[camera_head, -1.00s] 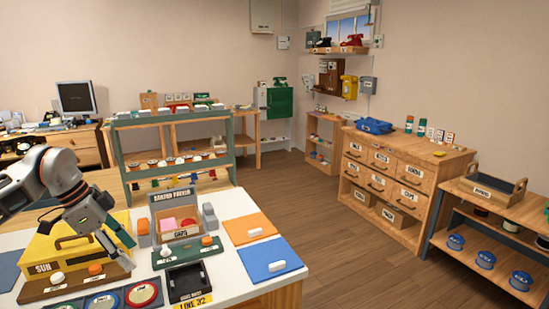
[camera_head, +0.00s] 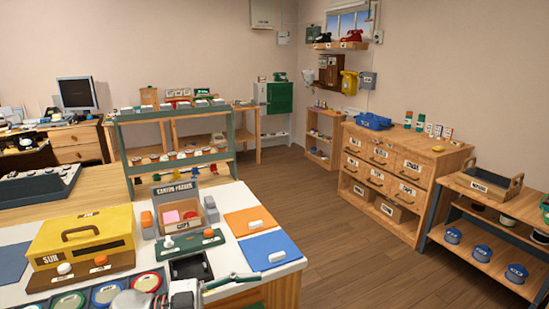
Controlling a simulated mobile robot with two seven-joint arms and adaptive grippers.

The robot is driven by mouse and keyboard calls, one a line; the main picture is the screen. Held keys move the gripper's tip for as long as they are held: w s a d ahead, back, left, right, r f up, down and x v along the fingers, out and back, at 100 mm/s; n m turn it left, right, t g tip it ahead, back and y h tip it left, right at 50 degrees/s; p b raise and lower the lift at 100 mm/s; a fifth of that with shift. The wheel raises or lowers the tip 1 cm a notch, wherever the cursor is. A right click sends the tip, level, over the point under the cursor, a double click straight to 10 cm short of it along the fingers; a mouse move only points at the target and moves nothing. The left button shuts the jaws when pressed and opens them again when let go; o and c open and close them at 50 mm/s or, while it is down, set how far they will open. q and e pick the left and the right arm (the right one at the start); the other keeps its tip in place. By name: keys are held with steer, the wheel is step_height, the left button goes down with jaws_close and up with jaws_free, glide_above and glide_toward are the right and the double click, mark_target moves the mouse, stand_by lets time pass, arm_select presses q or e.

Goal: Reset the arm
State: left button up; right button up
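My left arm comes in low at the bottom edge, and its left gripper (camera_head: 240,279) points right across the front of the white worktop (camera_head: 222,258). A thin green finger shows, but the rest is cut off or hidden, so I cannot tell whether it is open. I see nothing held in it. My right gripper is out of view. The yellow box (camera_head: 85,235) marked SUN stands at the left of the worktop, with a white and an orange knob in front of it. The black tray (camera_head: 190,267) is just beyond the gripper and partly covered by it.
An open carton (camera_head: 180,207) with pink pieces stands behind a green knob strip (camera_head: 190,244). Orange (camera_head: 249,221) and blue (camera_head: 268,250) pads lie at the right. Round coloured discs (camera_head: 105,293) line the front. Open floor (camera_head: 320,235) lies right of the worktop.

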arm_select(q)
steer(key=s+a+f+n+t+y, duration=0.2)
steer(key=a+f+n+t+y, duration=0.65)
steer(key=f+n+t, duration=0.45)
steer(key=s+a+f+n+g+y, duration=0.1)
steer(key=s+a+f+g+y, duration=0.2)
steer(key=s+f, duration=0.5)
steer(key=s+a+f+n+g+y, duration=0.1)
steer(key=s+a+f+g+y, duration=0.2)
steer(key=s+f, duration=0.5)
steer(key=shift+a+f+n+y, duration=0.3)
steer(key=shift+a+f+y, duration=0.1)
steer(key=shift+f, duration=0.35)
